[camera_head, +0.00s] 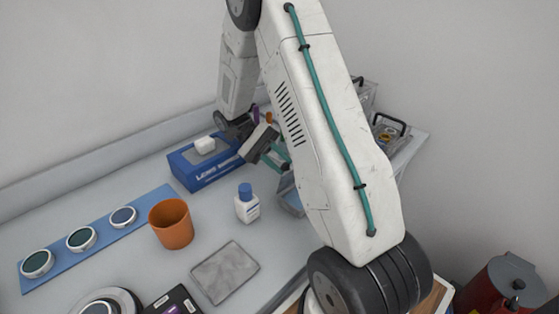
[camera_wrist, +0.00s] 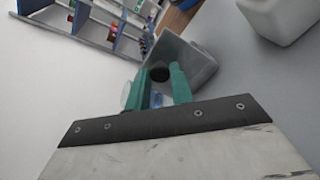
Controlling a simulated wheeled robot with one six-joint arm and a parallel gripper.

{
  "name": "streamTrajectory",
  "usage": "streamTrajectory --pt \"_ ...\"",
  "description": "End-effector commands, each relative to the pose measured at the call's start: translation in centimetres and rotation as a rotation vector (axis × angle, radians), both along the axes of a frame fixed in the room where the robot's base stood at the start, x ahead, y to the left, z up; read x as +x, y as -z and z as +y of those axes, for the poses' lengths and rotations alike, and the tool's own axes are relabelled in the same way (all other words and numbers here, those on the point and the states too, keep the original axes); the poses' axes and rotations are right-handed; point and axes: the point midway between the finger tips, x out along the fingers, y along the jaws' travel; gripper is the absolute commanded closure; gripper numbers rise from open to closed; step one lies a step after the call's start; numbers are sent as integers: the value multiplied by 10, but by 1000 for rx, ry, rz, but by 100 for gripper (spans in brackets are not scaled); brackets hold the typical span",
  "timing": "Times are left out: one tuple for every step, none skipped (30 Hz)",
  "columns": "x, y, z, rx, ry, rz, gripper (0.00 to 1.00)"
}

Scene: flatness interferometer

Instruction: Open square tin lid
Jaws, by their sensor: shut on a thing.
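A grey square tin (camera_head: 291,203) stands on the bench, partly hidden behind my arm. Its inside looks bluish. In the wrist view a grey box-like shape with sloping walls (camera_wrist: 198,66), which looks like the tin, lies just beyond the fingers. My gripper (camera_head: 279,158) has teal fingers and is above the tin's back left side. In the wrist view my gripper (camera_wrist: 158,84) is shut on a small dark round knob (camera_wrist: 160,73), which looks like the lid's knob. The lid's plate cannot be made out clearly, nor whether it touches the tin.
A blue lens-wipes box (camera_head: 200,173) stands left of my gripper. A white bottle with blue cap (camera_head: 247,205), an orange cup (camera_head: 171,224) and a grey plate (camera_head: 225,272) are in front. A blue mat (camera_head: 57,264) holds several round optics. A red can (camera_head: 505,285) stands lower right.

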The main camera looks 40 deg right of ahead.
Motion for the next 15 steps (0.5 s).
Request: streamTrajectory --pt "2 1 1 1 2 14 100" --pt "2 1 1 1 3 22 100" --pt "3 1 0 1 4 31 100" --pt "3 2 0 1 5 38 100" --pt "4 2 0 0 4 42 100" --pt "4 2 0 0 5 47 100" --pt "4 2 0 -1 5 50 100" --pt "4 2 0 0 5 52 100" --pt "4 2 0 -1 5 54 100" --pt "4 2 0 -1 5 56 100" --pt "4 2 -1 -1 5 57 100" --pt "4 2 -1 -1 5 57 100" --pt "4 2 -1 -1 5 57 100" --pt "4 2 -1 -1 5 57 100" --pt "4 2 -1 -1 5 57 100"
